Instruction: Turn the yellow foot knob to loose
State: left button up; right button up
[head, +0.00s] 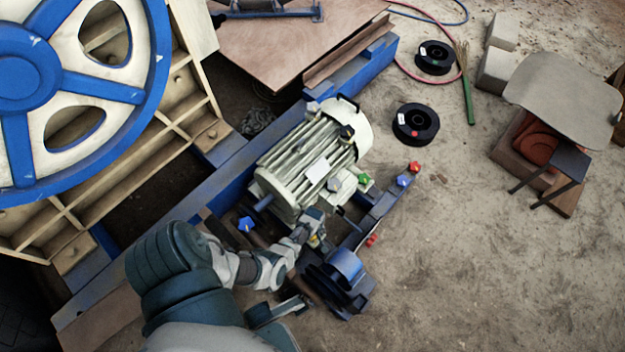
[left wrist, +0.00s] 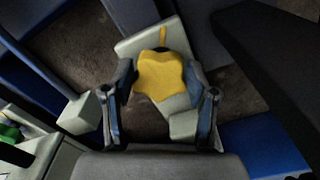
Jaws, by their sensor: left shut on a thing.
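The yellow foot knob (left wrist: 160,76) is lobed, with a small stalk pointing up in the left wrist view. It sits over a pale metal foot plate (left wrist: 143,43). My left gripper (left wrist: 162,88) has a finger on each side of the knob and is shut on it. In the head view my left gripper (head: 316,232) is at the near foot of the pale green motor (head: 296,165), and the knob is mostly hidden there by the fingers.
A green knob (head: 363,179), a blue knob (head: 403,180) and a red knob (head: 415,167) stand right of the motor. A big blue-spoked wheel (head: 22,75) is at left. The floor at right is mostly clear.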

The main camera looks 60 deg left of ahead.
pick_arm(q)
jog(key=n, duration=0.5)
jog(key=shift+w+d+n, duration=0.1)
jog(key=shift+w+n, duration=0.05)
jog(key=shift+n, duration=0.15)
jog(key=n, duration=0.4)
jog(key=shift+w, duration=0.1)
jog(key=shift+n+b, duration=0.3)
jog(key=shift+n, duration=0.5)
jog(key=shift+w, duration=0.1)
jog(key=shift+n, duration=0.3)
jog(key=o, duration=0.9)
jog(key=shift+w, duration=0.1)
jog(key=shift+o, duration=1.3)
